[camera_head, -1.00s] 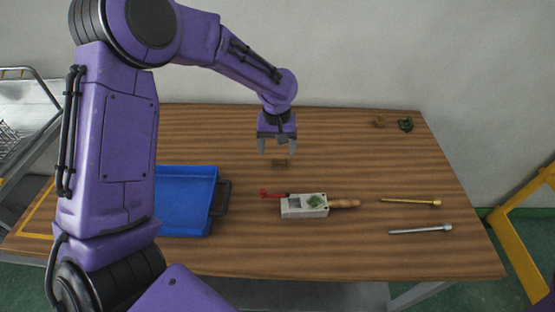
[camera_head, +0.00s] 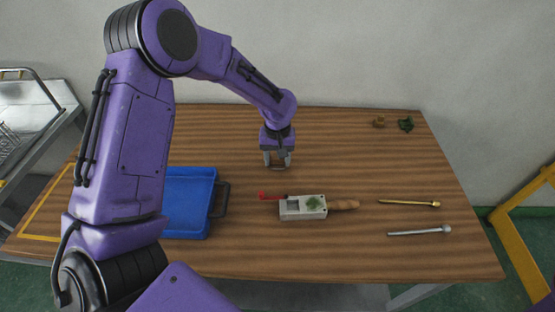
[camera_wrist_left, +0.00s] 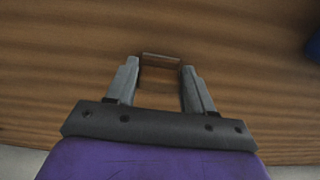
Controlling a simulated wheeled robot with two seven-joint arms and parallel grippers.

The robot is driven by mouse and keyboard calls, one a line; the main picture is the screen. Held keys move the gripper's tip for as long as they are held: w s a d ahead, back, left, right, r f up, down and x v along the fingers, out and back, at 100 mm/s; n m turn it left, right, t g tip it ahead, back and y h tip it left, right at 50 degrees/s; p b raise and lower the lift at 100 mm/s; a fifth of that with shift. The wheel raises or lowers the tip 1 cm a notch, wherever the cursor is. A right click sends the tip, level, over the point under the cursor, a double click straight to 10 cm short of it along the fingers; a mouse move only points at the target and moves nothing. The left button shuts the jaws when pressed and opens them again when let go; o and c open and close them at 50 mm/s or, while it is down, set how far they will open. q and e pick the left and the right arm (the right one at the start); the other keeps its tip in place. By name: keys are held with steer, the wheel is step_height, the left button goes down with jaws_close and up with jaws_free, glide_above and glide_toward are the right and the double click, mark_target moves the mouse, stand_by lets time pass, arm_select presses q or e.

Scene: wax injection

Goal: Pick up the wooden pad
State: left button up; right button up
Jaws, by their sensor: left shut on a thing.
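My left gripper (camera_head: 278,165) is low over the middle of the table, its fingers pointing down. It is shut on the wooden pad (camera_wrist_left: 160,75), a small brown block. In the left wrist view the pad sits between the two grey fingertips (camera_wrist_left: 160,72), its front edge showing between them. In the head view the pad is mostly hidden by the fingers and blends with the table. It is at or very near the table surface; I cannot tell whether it is touching. My right gripper is not in view.
On the wooden table (camera_head: 330,150), a grey mould with a wooden handle (camera_head: 303,207) and a red part (camera_head: 272,196) lies in front of the gripper. A blue tray (camera_head: 190,170) is at left. Two rods (camera_head: 408,203) (camera_head: 420,231) lie right. Small brown (camera_head: 378,122) and green (camera_head: 405,124) pieces lie far right.

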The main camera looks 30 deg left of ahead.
mark_target(278, 165)
arm_select(q)
steer(key=shift+w+r, duration=0.1)
steer(key=shift+r, duration=0.2)
steer(key=r, duration=0.3)
steer(key=shift+s+d, duration=0.15)
steer(key=shift+s, duration=0.1)
steer(key=s+d+r+p, duration=0.2)
steer(key=s+d+r, duration=0.3)
steer(key=s+r, duration=0.4)
steer(key=s, duration=0.3)
steer(key=shift+d+p, duration=0.4)
steer(key=shift+s+r, duration=0.1)
